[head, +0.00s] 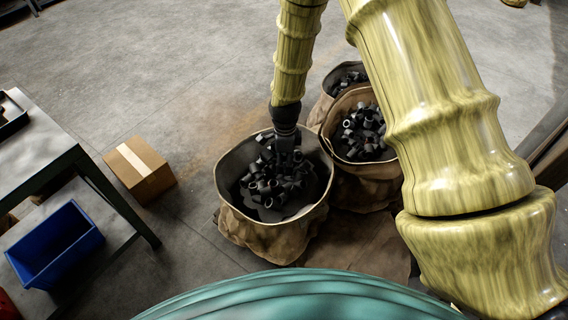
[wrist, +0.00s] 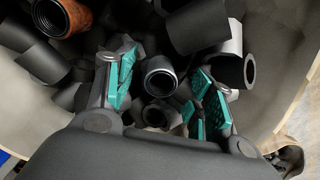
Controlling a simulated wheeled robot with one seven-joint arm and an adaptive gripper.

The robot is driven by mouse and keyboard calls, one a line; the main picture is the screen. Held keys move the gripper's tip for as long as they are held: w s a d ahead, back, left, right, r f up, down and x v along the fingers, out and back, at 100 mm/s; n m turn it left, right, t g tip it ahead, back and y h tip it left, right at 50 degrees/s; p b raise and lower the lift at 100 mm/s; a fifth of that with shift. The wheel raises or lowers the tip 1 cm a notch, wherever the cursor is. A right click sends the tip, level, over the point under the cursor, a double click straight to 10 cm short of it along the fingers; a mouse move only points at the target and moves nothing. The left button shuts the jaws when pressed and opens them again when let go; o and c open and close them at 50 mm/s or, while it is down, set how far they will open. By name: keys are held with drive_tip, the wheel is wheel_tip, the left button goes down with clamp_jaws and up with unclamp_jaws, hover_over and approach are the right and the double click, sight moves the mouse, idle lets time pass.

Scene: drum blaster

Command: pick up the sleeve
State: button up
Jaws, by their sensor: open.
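My gripper (wrist: 163,88) reaches down into an open bag (head: 230,165) of dark pipe fittings. Its teal-padded fingers stand apart in the wrist view. A dark threaded sleeve (wrist: 160,78) shows its open end between the fingers, and I cannot tell whether either finger touches it. Other dark sleeves lie around it, one at the upper left (wrist: 42,62) and one at the upper right (wrist: 196,25). In the head view the fingers are hard to make out against the dark pile (head: 272,188).
Two more bags of fittings, one nearer (head: 360,165) and one behind (head: 335,78), stand to the right. A cardboard box (head: 140,168) lies on the floor to the left.

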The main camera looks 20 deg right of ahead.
drive_tip(key=shift+f, duration=0.15)
drive_tip(key=c, duration=1.2)
drive_tip(key=shift+o, duration=0.2)
